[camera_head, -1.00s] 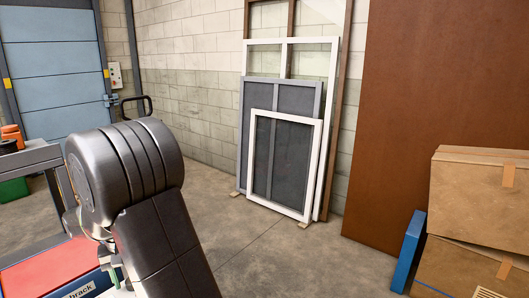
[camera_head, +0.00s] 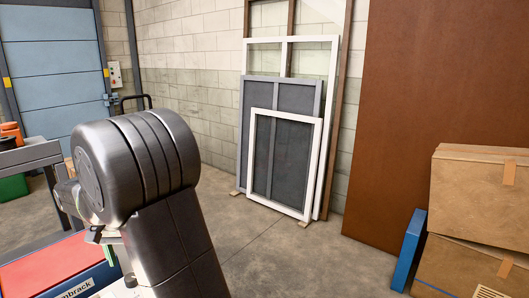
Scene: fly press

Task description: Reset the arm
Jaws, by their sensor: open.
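My own arm (camera_head: 150,190) fills the lower left of the head view, with its large dark rounded joint (camera_head: 135,165) at the top and a dark link running down to the bottom edge. Some small grey parts show at the left of this joint, partly hidden behind it. I cannot make out my gripper's fingers in this view. No held object shows.
A red and blue box (camera_head: 62,275) with lettering lies at the lower left, partly behind my arm. Framed screens (camera_head: 283,165) lean on the block wall. Cardboard boxes (camera_head: 470,205) and a blue panel (camera_head: 408,250) stand at right. The middle floor (camera_head: 270,255) is clear.

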